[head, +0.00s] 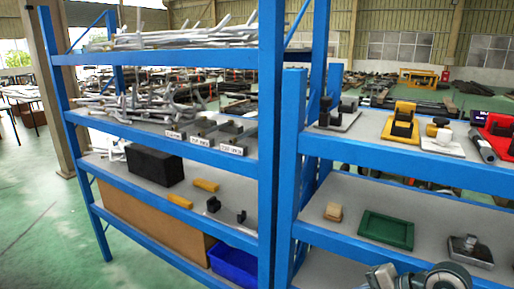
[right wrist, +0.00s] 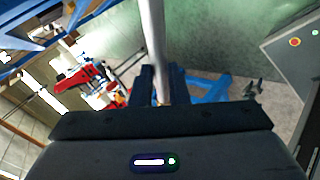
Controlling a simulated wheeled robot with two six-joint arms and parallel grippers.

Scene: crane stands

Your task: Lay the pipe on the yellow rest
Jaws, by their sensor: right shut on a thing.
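My right gripper (right wrist: 161,85) is shut on a pale grey pipe (right wrist: 151,40) in the right wrist view. The pipe runs from the fingers up past the top edge of that view; its far end is out of sight. The pipe and my right fingers do not show in the head view, where only part of my arm shows at the bottom. My left gripper is in neither view.
A black stand (head: 337,113) is left of the yellow rest. A white piece (head: 443,142), a dark cylinder (head: 482,147) and a red stand (head: 499,131) are right of it. A green tray (head: 386,230) lies on the shelf below. Blue uprights (head: 291,165) border the rack.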

